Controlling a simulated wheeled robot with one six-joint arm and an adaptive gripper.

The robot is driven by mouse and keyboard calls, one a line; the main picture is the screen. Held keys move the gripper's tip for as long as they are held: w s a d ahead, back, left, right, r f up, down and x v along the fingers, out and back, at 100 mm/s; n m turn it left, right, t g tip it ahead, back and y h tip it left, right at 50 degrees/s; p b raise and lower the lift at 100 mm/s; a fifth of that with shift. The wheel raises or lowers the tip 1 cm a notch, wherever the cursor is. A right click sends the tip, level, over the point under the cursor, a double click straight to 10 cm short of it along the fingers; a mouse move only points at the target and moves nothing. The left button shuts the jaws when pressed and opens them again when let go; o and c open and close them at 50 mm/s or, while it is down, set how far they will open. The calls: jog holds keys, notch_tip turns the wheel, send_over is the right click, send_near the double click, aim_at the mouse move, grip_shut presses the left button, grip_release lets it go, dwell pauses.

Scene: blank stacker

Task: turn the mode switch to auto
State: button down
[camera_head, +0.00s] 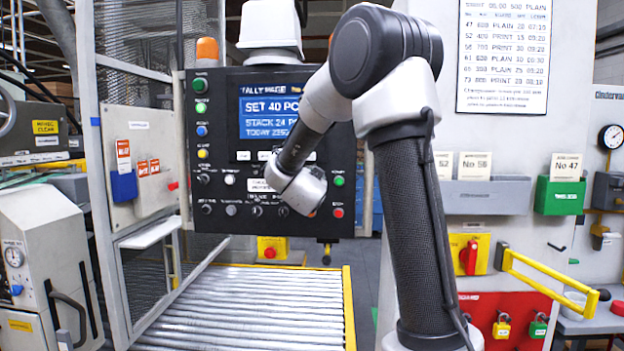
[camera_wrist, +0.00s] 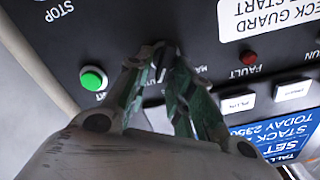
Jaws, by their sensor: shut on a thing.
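The black mode switch (camera_wrist: 163,50) is a small knob on the dark control panel (camera_head: 192,228). In the wrist view my gripper (camera_wrist: 161,62) is shut on this knob, with one finger on each side. Which position the knob points to cannot be told. In the head view my arm's wrist stands in front of the panel's lower right and hides the switch and the fingertips.
A green start button (camera_wrist: 93,79) sits left of the fingers in the wrist view. A red fault lamp (camera_wrist: 249,57) and white push buttons (camera_wrist: 238,102) lie to the right. In the head view, a roller conveyor (camera_head: 245,310) runs below the panel.

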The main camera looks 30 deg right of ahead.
jog(key=shift+d+f+m, duration=0.1)
jog(key=shift+f+m, duration=0.05)
jog(key=shift+m, duration=0.95)
jog(key=shift+s, duration=0.1)
jog(key=c, duration=1.5)
grip_release()
jog(key=shift+c, duration=0.2)
jog(key=v, duration=1.2)
